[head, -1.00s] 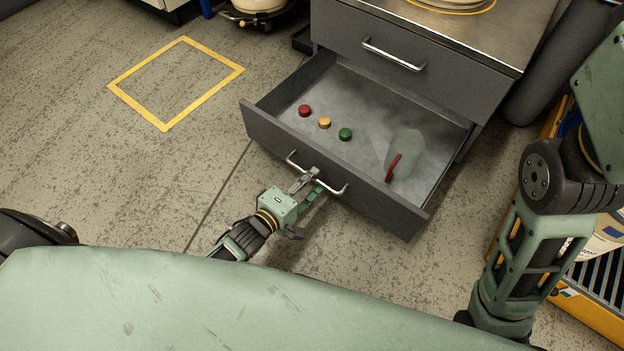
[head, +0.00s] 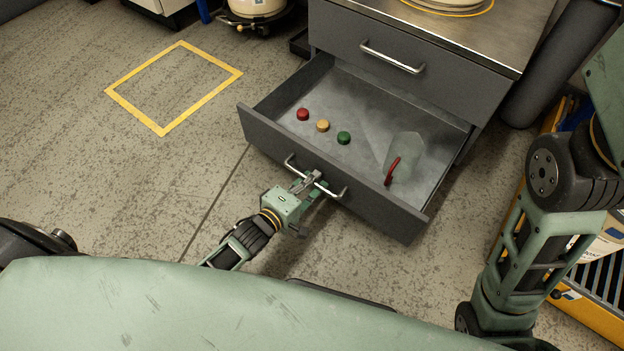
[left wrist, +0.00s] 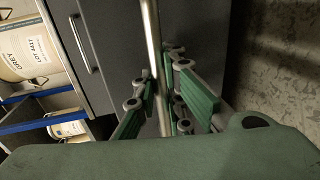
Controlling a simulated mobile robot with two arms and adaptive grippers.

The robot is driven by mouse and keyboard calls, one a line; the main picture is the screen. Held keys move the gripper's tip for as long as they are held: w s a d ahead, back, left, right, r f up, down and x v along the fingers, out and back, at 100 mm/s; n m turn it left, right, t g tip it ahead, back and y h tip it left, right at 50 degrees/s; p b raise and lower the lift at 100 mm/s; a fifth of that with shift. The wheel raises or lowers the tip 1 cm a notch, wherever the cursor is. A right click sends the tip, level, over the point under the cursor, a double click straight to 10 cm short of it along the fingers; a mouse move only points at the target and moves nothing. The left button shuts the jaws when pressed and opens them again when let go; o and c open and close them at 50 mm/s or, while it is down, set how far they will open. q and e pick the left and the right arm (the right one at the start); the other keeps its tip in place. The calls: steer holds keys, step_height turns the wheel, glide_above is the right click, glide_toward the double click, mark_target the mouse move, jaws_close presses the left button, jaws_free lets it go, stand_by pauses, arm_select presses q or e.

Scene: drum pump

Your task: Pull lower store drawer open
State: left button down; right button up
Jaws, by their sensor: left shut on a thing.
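The lower drawer (head: 375,196) of the grey cabinet stands pulled well out, its inside showing from above. It holds a red cap (head: 303,114), a yellow cap (head: 323,125), a green cap (head: 344,138) and a clear scoop-like item with a red handle (head: 391,171). My left gripper (head: 308,182) is shut on the drawer's bar handle (head: 330,189). In the left wrist view the handle bar (left wrist: 153,50) runs between the green-padded fingers (left wrist: 165,100). My right gripper is out of view; only part of that arm shows at the right.
The closed upper drawer (head: 440,80) with its handle (head: 392,58) is above. A yellow floor square (head: 174,87) lies at left on clear floor. A dark cylinder (head: 555,60) stands right of the cabinet. A yellow-edged rack (head: 590,315) is at lower right.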

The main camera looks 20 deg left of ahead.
mark_target(321, 170)
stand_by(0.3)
arm_select(q)
steer(key=x, duration=0.3)
steer(key=r+x, duration=0.1)
steer(key=x, duration=0.2)
steer(key=shift+w+d+r, duration=0.1)
steer(key=shift+w, duration=0.2)
steer(key=c, duration=2.3)
jaws_free()
steer(key=o, duration=0.5)
steer(key=shift+s, duration=0.15)
steer(key=v, duration=1.2)
